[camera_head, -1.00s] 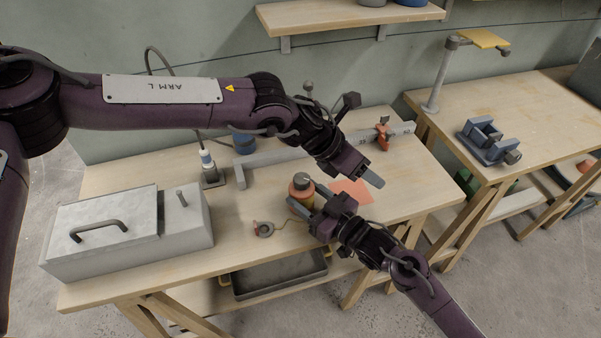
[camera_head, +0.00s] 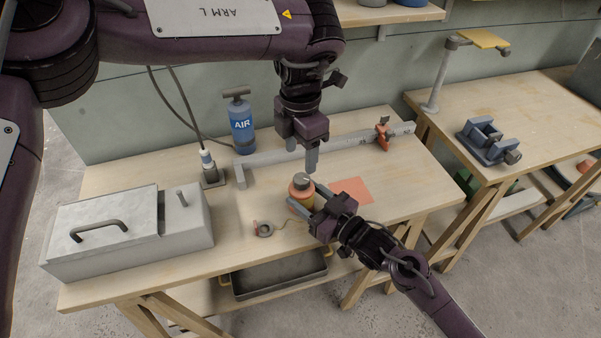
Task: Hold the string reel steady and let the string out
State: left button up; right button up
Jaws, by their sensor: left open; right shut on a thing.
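The string reel (camera_head: 300,191) stands upright on the near workbench, with an orange-red top, a grey knob and a yellowish side. My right gripper (camera_head: 304,203) reaches in from the lower right and is shut on the reel, covering part of its side. A thin string (camera_head: 288,221) lies on the bench between the reel and a small grey and red ring-like piece (camera_head: 264,229). My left gripper (camera_head: 313,165) points down, open, close above and behind the reel's top; it appears empty. Whether it touches the knob cannot be told.
A grey metal box (camera_head: 120,240) with a handle fills the bench's left end. A blue AIR pump (camera_head: 241,124) and a long grey bar (camera_head: 345,139) with a red clamp (camera_head: 382,135) stand behind. An orange sheet (camera_head: 352,190) lies right of the reel.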

aim_at(301, 178)
pick_arm(q)
notch_tip(301, 178, down, 7)
jog(key=shift+f, duration=0.1)
dwell(0.3)
jog(key=c, duration=1)
